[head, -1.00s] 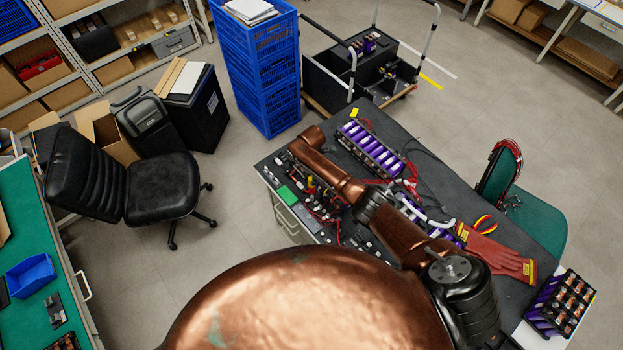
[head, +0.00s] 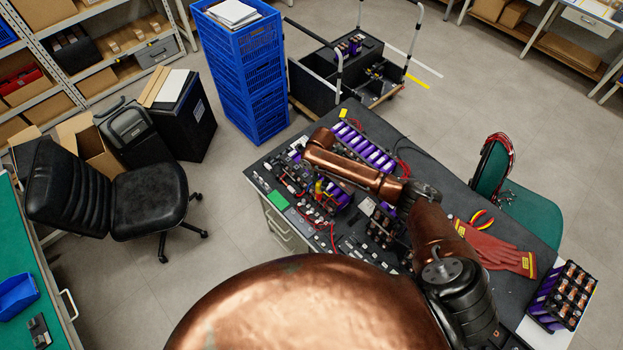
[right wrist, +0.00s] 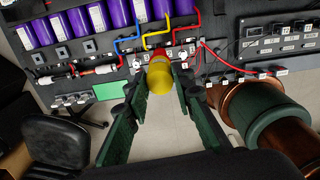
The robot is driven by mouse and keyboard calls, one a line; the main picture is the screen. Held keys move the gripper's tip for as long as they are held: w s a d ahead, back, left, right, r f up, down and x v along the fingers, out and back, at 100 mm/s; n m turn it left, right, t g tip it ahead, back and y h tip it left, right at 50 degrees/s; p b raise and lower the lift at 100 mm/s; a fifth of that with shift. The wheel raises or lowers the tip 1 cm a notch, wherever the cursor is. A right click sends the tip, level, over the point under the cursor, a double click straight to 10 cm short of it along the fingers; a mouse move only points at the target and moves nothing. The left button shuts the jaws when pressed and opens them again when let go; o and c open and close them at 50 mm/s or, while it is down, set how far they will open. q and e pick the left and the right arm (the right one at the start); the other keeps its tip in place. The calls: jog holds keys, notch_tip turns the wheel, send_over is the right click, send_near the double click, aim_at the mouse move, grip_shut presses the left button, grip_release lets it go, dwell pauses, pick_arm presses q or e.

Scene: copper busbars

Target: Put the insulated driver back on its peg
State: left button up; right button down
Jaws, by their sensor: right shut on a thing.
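The insulated driver has a yellow handle (right wrist: 159,78) with a red part at its far side. I see it nearly end-on in the right wrist view, over the dark panel. My right gripper (right wrist: 160,88) is shut on it, with one green finger on each side. In the head view a small yellow and red driver (head: 319,187) shows below my copper wrist, which hides most of the gripper there. The peg cannot be made out. My left gripper is not in view.
The dark bench (head: 440,180) carries purple cells (head: 368,150), a green pad (head: 278,201), wires and small parts. Red gloves (head: 495,245) lie at its right. Blue crates (head: 240,80) stand behind it, and a black chair (head: 150,200) stands to the left.

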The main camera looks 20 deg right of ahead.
jog(key=s+f+n+b, duration=0.1)
jog(key=s+f+b, duration=0.2)
jog(key=s, duration=0.4)
jog(key=s+d+f+n+b, duration=0.1)
jog(key=s+f+n+b, duration=0.1)
jog(key=s, duration=0.5)
jog(key=shift+s+d+f+n+b, duration=0.25)
jog(key=shift+f+b, duration=0.35)
jog(key=shift+f, duration=0.3)
jog(key=shift+p, duration=0.4)
jog(key=shift+f, duration=0.2)
